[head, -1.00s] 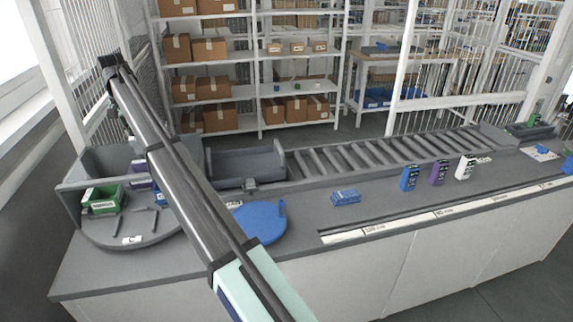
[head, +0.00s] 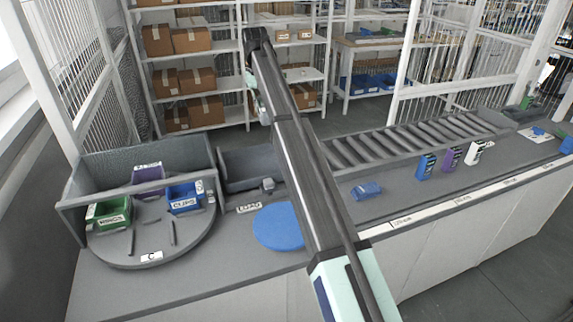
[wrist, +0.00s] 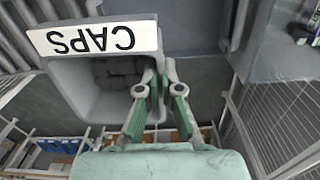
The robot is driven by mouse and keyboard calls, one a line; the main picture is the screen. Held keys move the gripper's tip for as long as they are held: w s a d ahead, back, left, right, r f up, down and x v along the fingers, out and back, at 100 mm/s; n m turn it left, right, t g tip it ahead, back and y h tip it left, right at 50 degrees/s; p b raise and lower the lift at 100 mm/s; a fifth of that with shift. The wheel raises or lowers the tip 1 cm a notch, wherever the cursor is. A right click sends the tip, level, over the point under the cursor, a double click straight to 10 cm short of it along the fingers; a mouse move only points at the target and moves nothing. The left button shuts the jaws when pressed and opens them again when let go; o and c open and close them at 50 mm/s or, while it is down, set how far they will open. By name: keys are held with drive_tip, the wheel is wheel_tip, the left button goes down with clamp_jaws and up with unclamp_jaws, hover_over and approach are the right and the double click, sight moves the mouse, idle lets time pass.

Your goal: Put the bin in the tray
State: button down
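In the wrist view a grey bin (wrist: 105,103) with a white label reading CAPS, upside down in the picture, holds dark grey lumps. My gripper (wrist: 164,72) has one green-padded finger on the inner side of the bin's side wall and one on the outer side, pinching that wall near its rim. In the head view the bin and the fingertips are hidden behind my arm. A grey tray (head: 235,158) lies at the left end of the roller conveyor, partly covered by my arm.
A round turntable (head: 190,238) at the left carries a green bin (head: 110,214), a purple bin (head: 148,182) and a blue bin (head: 184,197). A blue disc (head: 278,227) and blue packet (head: 366,190) lie on the counter. Several small boxes stand at the right.

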drive_tip(key=shift+w+d+n, duration=0.1)
drive_tip(key=shift+d+n, duration=0.2)
drive_tip(key=shift+d, duration=0.2)
drive_tip(key=shift+f, duration=0.1)
drive_tip(key=shift+a+f+n, duration=0.15)
drive_tip(key=shift+f+n, duration=0.15)
drive_tip(key=shift+f, duration=0.05)
drive_tip(key=p, duration=0.6)
hover_over(265, 168)
wheel_tip(265, 168, down, 19)
drive_tip(key=shift+f, duration=0.1)
drive_tip(key=shift+f, duration=0.1)
drive_tip(key=c, duration=1.3)
unclamp_jaws()
wheel_tip(265, 168, up, 12)
drive_tip(key=b, duration=0.3)
drive_tip(key=shift+a+b, duration=0.15)
drive_tip(key=shift+b, duration=0.2)
